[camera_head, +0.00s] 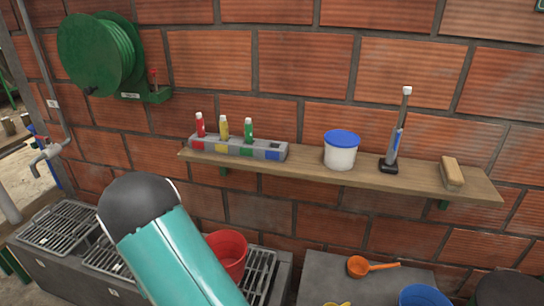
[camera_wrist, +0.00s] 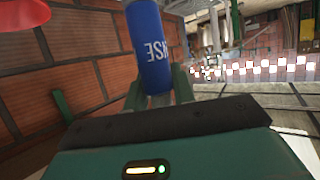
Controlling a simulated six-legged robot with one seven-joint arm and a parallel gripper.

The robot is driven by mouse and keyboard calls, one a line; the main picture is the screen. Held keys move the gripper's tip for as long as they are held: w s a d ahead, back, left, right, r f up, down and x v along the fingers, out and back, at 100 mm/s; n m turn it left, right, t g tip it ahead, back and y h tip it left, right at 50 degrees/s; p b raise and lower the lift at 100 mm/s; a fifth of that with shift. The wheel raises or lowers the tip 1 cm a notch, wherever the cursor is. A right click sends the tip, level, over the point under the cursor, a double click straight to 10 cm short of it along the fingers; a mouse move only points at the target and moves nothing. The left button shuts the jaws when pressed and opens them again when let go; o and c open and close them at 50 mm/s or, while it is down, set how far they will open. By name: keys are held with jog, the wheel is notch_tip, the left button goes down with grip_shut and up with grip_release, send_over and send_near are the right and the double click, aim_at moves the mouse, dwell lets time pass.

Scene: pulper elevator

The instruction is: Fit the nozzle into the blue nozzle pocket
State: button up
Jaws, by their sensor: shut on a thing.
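My gripper (camera_wrist: 158,90) shows in the wrist view, its green fingers shut on a blue nozzle (camera_wrist: 149,45) with white lettering. The nozzle's upper end runs out of the picture. In the head view, a grey rack (camera_head: 213,149) on the wall shelf has colour-marked pockets. Red (camera_head: 200,125), yellow (camera_head: 223,128) and green (camera_head: 248,129) nozzles stand upright in it. The blue-marked pocket (camera_head: 272,154) at its right end is empty. My gripper and the blue nozzle do not show in the head view, so their distance from the rack cannot be told.
The wooden shelf (camera_head: 430,186) also carries a blue-lidded white tub (camera_head: 341,150), a stand with an upright handle (camera_head: 395,135) and a brush (camera_head: 452,172). A green hose reel (camera_head: 100,52) hangs at left. A red bucket (camera_head: 228,253) stands on the grated counter below.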

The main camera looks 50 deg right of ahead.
jog(key=d+r+m+g+h, duration=0.1)
jog(key=d+r+m+h, duration=0.15)
jog(key=d+r, duration=0.9)
jog(key=d+r+m+g+h, duration=0.1)
jog(key=d+r+m+h, duration=0.15)
jog(key=d+r, duration=0.85)
jog(key=s+d+r+m+g+h, duration=0.1)
jog(key=s+d+r, duration=0.8)
jog(key=r, duration=0.2)
jog(key=s+d+r+m+g+h, duration=0.1)
jog(key=s+d+r+m+h, duration=0.1)
jog(key=s+d+r, duration=0.8)
jog(key=w+d+f, duration=0.9)
jog(key=w+f, duration=0.1)
jog(key=f, duration=0.1)
jog(key=shift+w+d+f, duration=0.2)
jog(key=shift+w+f, duration=0.05)
jog(key=shift+w, duration=0.15)
jog(key=shift+f, duration=0.1)
